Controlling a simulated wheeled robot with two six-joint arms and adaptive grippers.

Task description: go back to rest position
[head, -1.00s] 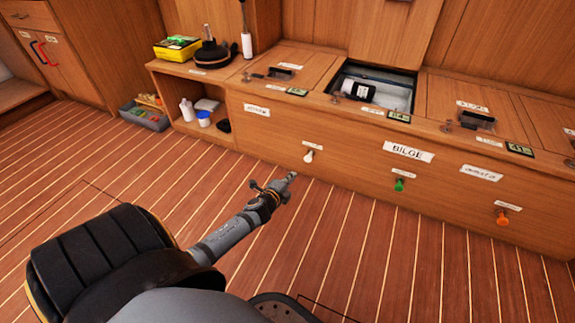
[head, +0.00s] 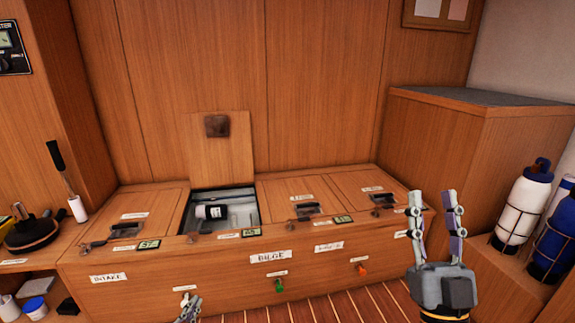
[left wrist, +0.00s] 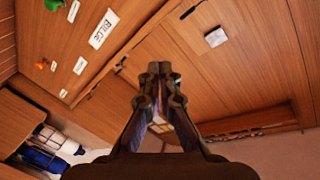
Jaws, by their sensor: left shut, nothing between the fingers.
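My left gripper (head: 188,309) shows at the bottom of the head view, left of centre, in front of the wooden locker. It is shut and empty; its fingertips also meet in the left wrist view (left wrist: 160,70). Its arm is out of the head view. My right gripper (head: 433,198) points upward at the lower right of the head view. Its two fingers stand apart with nothing between them.
The locker front (head: 220,267) carries labels, a green knob (head: 279,286) and an orange knob (head: 362,270). One hatch lid (head: 218,152) stands open above a compartment holding a white cylinder (head: 210,212). White (head: 524,205) and blue (head: 556,237) bottles stand at right.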

